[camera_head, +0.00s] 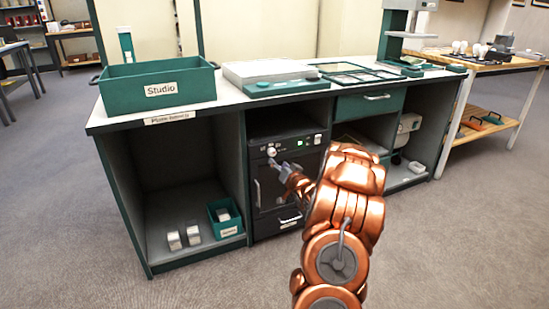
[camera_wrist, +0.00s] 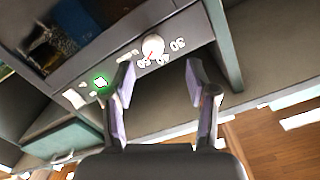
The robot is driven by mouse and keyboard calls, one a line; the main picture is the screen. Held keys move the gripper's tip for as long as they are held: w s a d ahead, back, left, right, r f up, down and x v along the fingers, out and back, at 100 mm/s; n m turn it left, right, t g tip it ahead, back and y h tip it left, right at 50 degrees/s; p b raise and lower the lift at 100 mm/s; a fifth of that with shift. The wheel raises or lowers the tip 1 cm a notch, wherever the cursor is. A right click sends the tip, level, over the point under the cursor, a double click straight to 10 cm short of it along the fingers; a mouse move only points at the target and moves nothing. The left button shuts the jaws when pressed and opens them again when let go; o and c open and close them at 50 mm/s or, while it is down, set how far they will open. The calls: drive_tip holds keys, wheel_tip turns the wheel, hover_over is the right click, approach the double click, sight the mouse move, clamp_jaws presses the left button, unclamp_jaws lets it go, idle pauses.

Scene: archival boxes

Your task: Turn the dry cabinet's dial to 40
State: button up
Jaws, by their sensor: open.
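The dark dry cabinet (camera_head: 268,194) stands in a bay under the counter, with its control panel along the top. Its pale round dial (camera_head: 271,151) is at the panel's left in the head view. In the wrist view the dial (camera_wrist: 152,46) appears upside down, with small numbers around it. Its red mark points to the lower left, near the number that looks like 50; the exact setting is too small to tell. My gripper (camera_wrist: 160,67) is open and empty, its two fingers either side of the dial's line and apart from it. In the head view my gripper (camera_head: 279,168) is just in front of the panel.
A lit green display (camera_head: 300,143) sits right of the dial. A vertical door handle (camera_head: 257,193) is below the panel. A green Studio box (camera_head: 158,88) stands on the counter. A small green bin (camera_head: 226,219) is in the left bay. The floor in front is clear.

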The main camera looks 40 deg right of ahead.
sight(273, 154)
drive_tip(key=shift+t, duration=0.3)
drive_tip(key=b+x, duration=0.1)
drive_tip(key=x, duration=0.2)
drive_tip(key=d+b+x, duration=0.1)
drive_tip(key=x, duration=0.2)
drive_tip(key=shift+s+d+f+b, duration=0.1)
drive_tip(key=shift+d+f+b, duration=0.05)
drive_tip(key=shift+d+b, duration=0.15)
drive_tip(key=shift+w+d, duration=0.2)
drive_tip(key=shift+w, duration=0.3)
clamp_jaws()
